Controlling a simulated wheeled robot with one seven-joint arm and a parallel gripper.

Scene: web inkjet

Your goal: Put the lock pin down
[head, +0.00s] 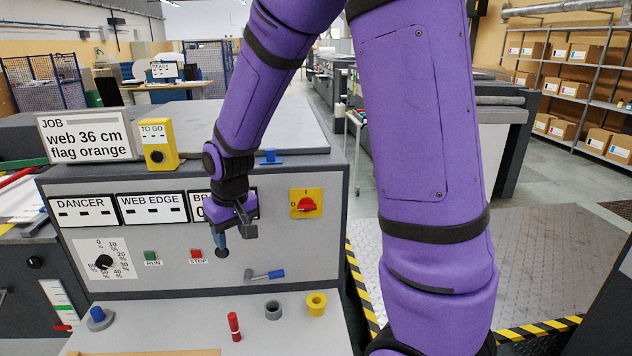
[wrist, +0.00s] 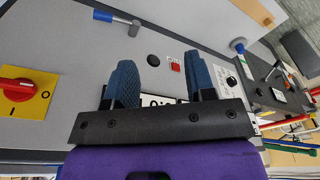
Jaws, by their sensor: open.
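My gripper (head: 234,238) hangs in front of the grey machine panel, below the display row and near the red stop button. Its blue fingers are spread with nothing between them, as the wrist view also shows (wrist: 165,82). A red pin (head: 234,326) stands upright on the light ledge below, clear of the gripper. It may be the lock pin, but I cannot be sure. No pin is held.
A lever with a blue handle (head: 272,274) juts from the panel. A grey ring (head: 273,310), a yellow ring (head: 316,303) and a blue-topped knob (head: 99,318) are on the ledge. A red rotary switch (head: 306,203) is at right. The ledge's middle has bare room.

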